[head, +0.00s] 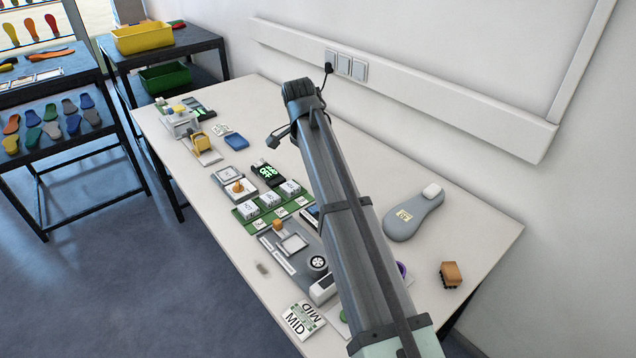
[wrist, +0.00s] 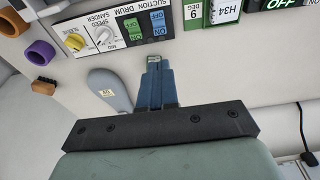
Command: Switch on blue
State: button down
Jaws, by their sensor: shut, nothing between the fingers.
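A gap shows between the fingertips and the panel's lower edge. In the head view my arm crosses the table and hides the gripper and the switches.
A grey insole (head: 413,216) and a brown brush block (head: 451,274) lie right of my arm on the white table (head: 480,222). A yellow knob (wrist: 74,42) and a purple ring (wrist: 40,52) are left of the switches. Several cards and devices crowd the table's left side.

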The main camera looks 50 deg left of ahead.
aim_at(316, 208)
jog(key=f, duration=0.4)
jog(key=w+f, duration=0.1)
jog(key=f, duration=0.4)
jog(key=w+f, duration=0.1)
jog(key=f, duration=0.3)
jog(key=shift+w+f, duration=0.2)
